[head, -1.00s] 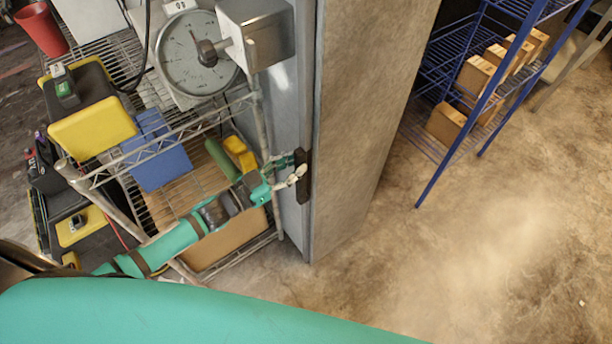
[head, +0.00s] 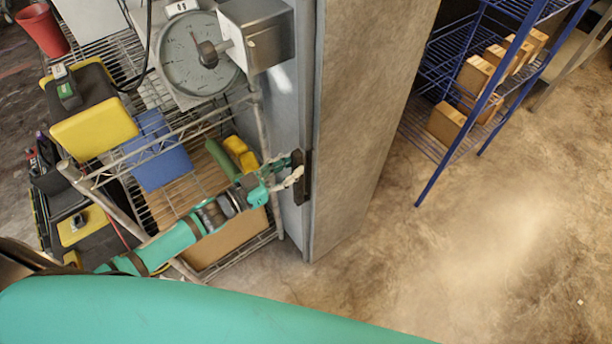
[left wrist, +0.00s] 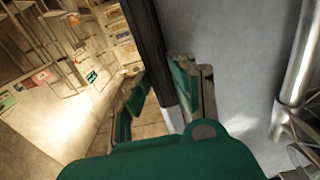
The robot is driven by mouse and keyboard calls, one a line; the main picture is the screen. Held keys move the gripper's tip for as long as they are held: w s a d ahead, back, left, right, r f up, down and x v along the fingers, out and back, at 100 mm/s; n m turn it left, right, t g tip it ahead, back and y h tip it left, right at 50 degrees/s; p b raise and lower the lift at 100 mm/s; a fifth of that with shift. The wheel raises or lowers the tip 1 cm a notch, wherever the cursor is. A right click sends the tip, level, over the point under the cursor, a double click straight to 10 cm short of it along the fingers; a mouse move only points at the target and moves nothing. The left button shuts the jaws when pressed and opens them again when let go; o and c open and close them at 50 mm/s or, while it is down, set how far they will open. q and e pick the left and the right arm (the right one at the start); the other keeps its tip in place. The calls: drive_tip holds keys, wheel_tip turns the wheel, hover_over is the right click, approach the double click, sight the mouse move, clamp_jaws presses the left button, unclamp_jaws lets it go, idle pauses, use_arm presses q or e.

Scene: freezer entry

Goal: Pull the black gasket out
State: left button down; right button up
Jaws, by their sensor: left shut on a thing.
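The black gasket (head: 304,192) is a short dark piece on the edge of the grey panel. In the left wrist view a long black strip (left wrist: 150,45), seemingly the same gasket, runs from the top down between the fingers. My left gripper (head: 294,170) is at the gasket from its left side, and it also shows in the left wrist view (left wrist: 160,92). Its green fingers are on either side of the strip and shut on it. The exact contact is partly hidden by the fingers. My right gripper is not in view.
A wire rack (head: 115,170) with a dial scale (head: 190,70), blue bin (head: 160,165) and yellow-lidded boxes (head: 92,127) stands close around my left arm. A thick wall (head: 370,110) is right of the gasket. Blue shelving (head: 450,160) holds cartons. The floor (head: 480,260) is clear at right.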

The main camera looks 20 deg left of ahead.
use_arm(q)
drive_tip(key=p+v, duration=0.1)
drive_tip(key=v, duration=0.4)
drive_tip(key=shift+s+a+p, duration=0.2)
drive_tip(key=shift+p, duration=0.1)
idle(0.5)
drive_tip(key=shift+d, duration=0.1)
